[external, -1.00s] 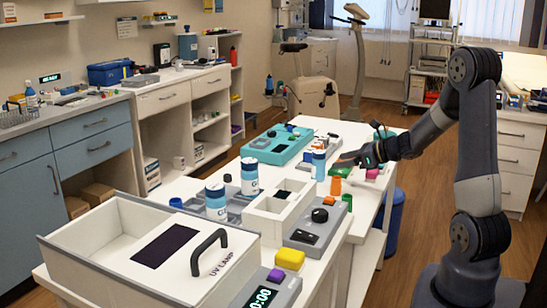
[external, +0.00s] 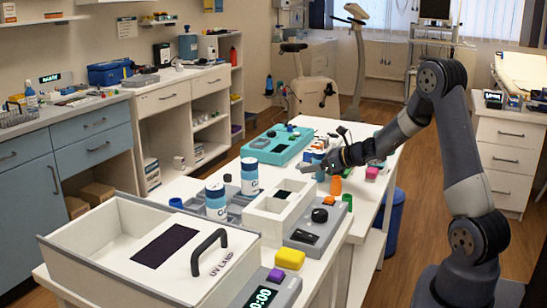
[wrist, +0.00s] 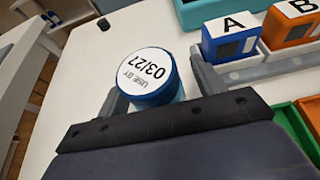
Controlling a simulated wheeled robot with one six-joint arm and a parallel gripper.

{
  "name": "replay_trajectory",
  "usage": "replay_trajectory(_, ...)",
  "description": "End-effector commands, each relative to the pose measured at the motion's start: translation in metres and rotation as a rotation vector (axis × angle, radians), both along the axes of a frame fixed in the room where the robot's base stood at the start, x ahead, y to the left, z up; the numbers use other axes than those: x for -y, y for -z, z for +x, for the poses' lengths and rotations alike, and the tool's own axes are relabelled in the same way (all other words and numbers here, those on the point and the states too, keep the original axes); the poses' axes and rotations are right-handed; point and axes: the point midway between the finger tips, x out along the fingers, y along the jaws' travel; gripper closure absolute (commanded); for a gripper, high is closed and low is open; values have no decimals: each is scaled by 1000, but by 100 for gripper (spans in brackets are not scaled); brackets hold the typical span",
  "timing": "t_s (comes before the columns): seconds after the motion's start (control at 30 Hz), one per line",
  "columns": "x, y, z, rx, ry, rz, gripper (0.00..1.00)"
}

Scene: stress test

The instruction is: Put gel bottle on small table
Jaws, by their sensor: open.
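A blue-and-white bottle (external: 320,174) stands on the white worktable (external: 384,162), partly hidden by my gripper (external: 314,164). In the wrist view its round lid (wrist: 146,74) is blue-rimmed and white-topped, marked "USE BY 03/27". My open fingers lie on either side of this bottle, the left one close to its side and a gap at the right. I cannot tell which surface is the small table.
Boxes marked A (wrist: 231,38) and B (wrist: 290,25) sit right of the bottle in the wrist view. A UV lamp box (external: 150,246) fills the front.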

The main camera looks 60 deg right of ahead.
Motion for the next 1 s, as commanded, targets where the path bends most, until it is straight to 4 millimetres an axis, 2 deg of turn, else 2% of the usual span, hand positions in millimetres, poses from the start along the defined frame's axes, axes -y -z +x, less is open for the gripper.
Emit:
replay_trajectory(0.13, 0, 0, 0, 0, 0, 0, 36)
replay_trajectory(0.8, 0, -1, -1, 1, 0, 0, 90)
replay_trajectory(1.0, 0, -4, 0, 2, 1, -1, 90)
